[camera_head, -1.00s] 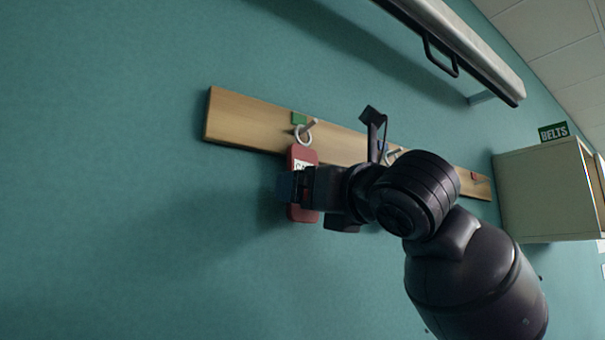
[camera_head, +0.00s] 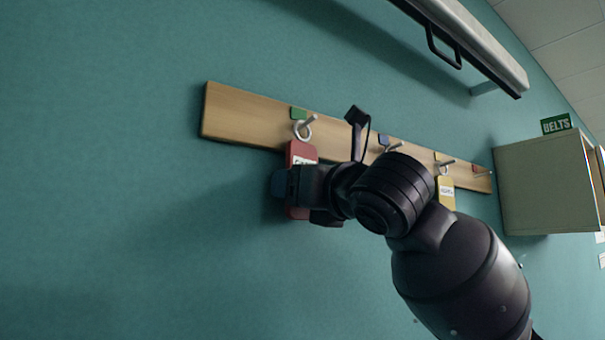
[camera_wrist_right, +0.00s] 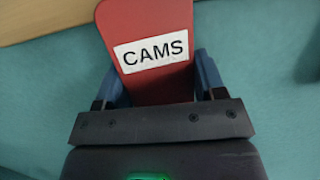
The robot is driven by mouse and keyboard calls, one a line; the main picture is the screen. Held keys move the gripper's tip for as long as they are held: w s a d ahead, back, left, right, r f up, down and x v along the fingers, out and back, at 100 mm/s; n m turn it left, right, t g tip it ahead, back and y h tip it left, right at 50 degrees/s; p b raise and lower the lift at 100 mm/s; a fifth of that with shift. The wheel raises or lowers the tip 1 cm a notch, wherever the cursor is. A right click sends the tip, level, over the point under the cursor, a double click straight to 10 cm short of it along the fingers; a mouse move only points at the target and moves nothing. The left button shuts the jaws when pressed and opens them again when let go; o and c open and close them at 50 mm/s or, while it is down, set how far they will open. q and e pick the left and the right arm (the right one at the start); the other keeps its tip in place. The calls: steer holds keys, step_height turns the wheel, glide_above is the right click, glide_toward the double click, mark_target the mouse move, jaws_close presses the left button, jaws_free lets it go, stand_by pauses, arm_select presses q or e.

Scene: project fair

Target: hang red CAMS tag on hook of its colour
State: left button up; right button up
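In the head view the red CAMS tag (camera_head: 301,153) is below the green-marked hook (camera_head: 308,122) at the left of the wooden board. Its white ring (camera_head: 302,130) is at that peg; I cannot tell clearly whether it is around it. My right gripper (camera_head: 284,184) is at the tag's lower part. In the right wrist view the tag (camera_wrist_right: 150,30) fills the space between the blue fingers (camera_wrist_right: 160,85), which lie against both its edges. The red-marked hook (camera_head: 482,171) is at the board's right end, with no tag seen on it. My left gripper is out of view.
The wooden board (camera_head: 245,118) runs across the teal wall. A blue-marked hook (camera_head: 386,147) is partly behind my arm. A yellow tag (camera_head: 446,193) hangs at the yellow-marked hook. A rail with a handle (camera_head: 444,48) is above; a cabinet (camera_head: 540,185) with a BELTS sign stands at right.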

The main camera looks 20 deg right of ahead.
steer(key=shift+r, duration=0.5)
steer(key=shift+s, duration=0.1)
stand_by(0.5)
steer(key=shift+r+b+v, duration=0.15)
steer(key=shift+r+v, duration=0.15)
steer(key=shift+v, duration=0.9)
steer(key=shift+r+b+v, duration=0.15)
steer(key=shift+r+v, duration=0.1)
steer(key=shift+v, duration=0.9)
steer(key=shift+r+b+v, duration=0.15)
steer(key=shift+r+v, duration=0.15)
steer(key=shift+v, duration=0.9)
steer(key=shift+c, duration=0.3)
steer(key=shift+s+d, duration=0.1)
steer(key=shift+s, duration=0.1)
